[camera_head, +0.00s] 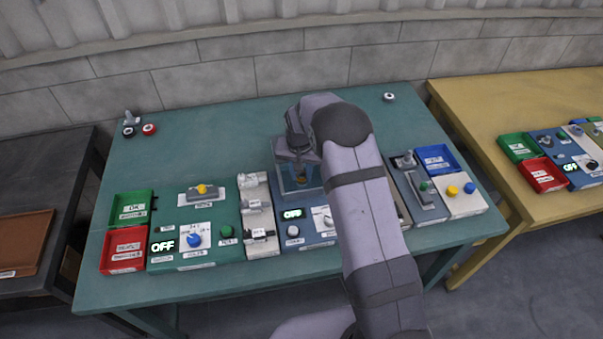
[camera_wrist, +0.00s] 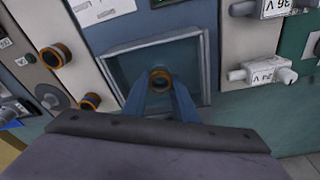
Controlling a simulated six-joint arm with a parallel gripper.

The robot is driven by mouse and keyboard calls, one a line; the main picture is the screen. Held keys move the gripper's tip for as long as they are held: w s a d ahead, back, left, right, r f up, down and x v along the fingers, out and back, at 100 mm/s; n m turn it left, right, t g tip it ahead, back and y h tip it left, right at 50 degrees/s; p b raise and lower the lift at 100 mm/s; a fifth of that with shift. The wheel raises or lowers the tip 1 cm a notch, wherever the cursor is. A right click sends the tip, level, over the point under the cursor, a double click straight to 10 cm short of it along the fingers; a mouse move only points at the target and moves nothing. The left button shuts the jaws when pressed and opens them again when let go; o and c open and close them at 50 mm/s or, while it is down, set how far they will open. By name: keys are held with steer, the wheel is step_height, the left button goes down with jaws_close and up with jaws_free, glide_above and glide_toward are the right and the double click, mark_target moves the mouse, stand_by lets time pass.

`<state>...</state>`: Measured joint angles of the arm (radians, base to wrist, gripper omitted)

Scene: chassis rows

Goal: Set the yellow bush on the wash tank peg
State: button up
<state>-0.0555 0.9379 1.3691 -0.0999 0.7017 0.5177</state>
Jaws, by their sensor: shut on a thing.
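My gripper (camera_wrist: 161,84) points down over the open wash tank, a square blue-grey basin (camera_wrist: 154,43) with a pale rim. Its two blue fingers are shut on a small ring-shaped yellow-orange bush (camera_wrist: 160,74) with a dark hole. In the head view my gripper (camera_head: 299,176) and the bush (camera_head: 301,181) show over the tank (camera_head: 284,188), low in the middle of the table. No peg can be made out in the tank; the bush and fingers cover its middle. I cannot tell whether the bush touches anything below.
Two other orange-ringed round parts (camera_wrist: 55,56) (camera_wrist: 91,102) stand beside the tank in the wrist view. A green panel (camera_head: 214,218) with a yellow knob lies left, and a grey fixture (camera_head: 422,190) right. Red (camera_head: 123,250) and green (camera_head: 130,208) trays stand at far left. The table's back is mostly clear.

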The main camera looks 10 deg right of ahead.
steer(key=o, duration=1.1)
steer(key=shift+o, duration=0.2)
steer(key=shift+s+a+r+b, duration=0.15)
steer(key=shift+r+b, duration=0.3)
steer(key=shift+r, duration=0.75)
steer(key=shift+s+r+b, duration=0.2)
steer(key=shift+r+b, duration=0.2)
steer(key=shift+r, duration=0.85)
steer(key=shift+s+a+r+b, duration=0.15)
steer(key=shift+r+b, duration=0.3)
steer(key=shift+r, duration=0.75)
steer(key=shift+d, duration=0.1)
step_height(320, 180, up, 7)
steer(key=p, duration=0.5)
steer(key=shift+p, duration=0.35)
